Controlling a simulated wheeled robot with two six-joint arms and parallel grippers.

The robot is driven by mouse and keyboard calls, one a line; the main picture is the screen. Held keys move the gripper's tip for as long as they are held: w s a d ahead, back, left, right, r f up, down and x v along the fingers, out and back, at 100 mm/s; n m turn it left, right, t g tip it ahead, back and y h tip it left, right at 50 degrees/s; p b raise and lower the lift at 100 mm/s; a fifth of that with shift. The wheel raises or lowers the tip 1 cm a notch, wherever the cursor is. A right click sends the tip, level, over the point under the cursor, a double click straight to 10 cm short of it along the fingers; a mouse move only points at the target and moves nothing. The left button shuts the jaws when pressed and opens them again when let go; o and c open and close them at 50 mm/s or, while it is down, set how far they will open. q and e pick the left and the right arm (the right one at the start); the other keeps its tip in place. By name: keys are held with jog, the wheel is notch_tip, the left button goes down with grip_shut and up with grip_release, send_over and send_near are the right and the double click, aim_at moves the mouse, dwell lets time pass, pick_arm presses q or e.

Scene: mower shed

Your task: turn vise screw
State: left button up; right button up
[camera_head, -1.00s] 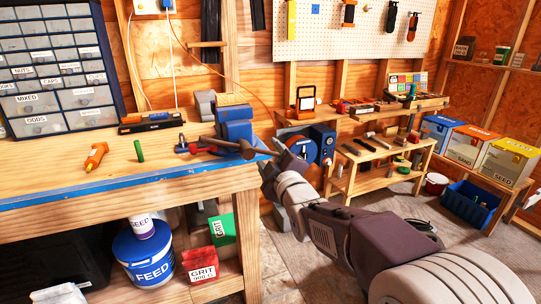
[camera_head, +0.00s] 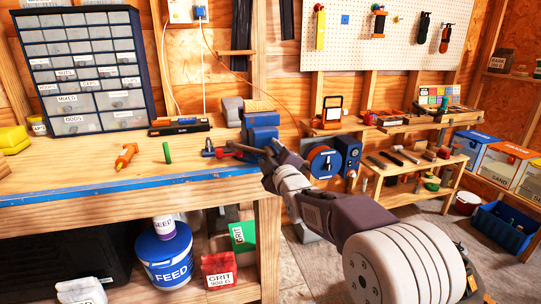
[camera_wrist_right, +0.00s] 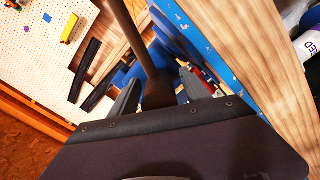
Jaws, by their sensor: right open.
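The blue vise (camera_head: 262,132) stands on the workbench's right end. Its dark screw handle bar (camera_head: 243,148) points left from the screw's front, and the screw head is hidden behind my gripper in the head view. My right gripper (camera_head: 268,158) is at the front of the vise. In the right wrist view my gripper (camera_wrist_right: 161,78) is open, with one finger on each side of the dark screw head (camera_wrist_right: 160,92). The handle bar (camera_wrist_right: 138,38) runs up from there. I cannot tell whether the fingers touch the screw. My left gripper is not in view.
The workbench (camera_head: 100,180) has a blue front edge. An orange-handled tool (camera_head: 126,156), a green stick (camera_head: 167,153) and a red-and-blue clamp-like tool (camera_head: 215,152) lie left of the vise. A blue machine (camera_head: 347,152) stands to the right, behind my arm.

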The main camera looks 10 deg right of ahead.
jog(key=shift+c, duration=0.4)
grip_shut()
jog(key=shift+m+b, duration=0.4)
jog(key=shift+m, duration=0.6)
jog(key=m+b, duration=0.1)
jog(key=m, duration=0.2)
jog(key=shift+f+m, duration=0.1)
jog(key=shift+m, duration=0.2)
jog(key=m, duration=0.3)
jog(key=shift+m+b, duration=0.3)
jog(key=shift+m, duration=1.8)
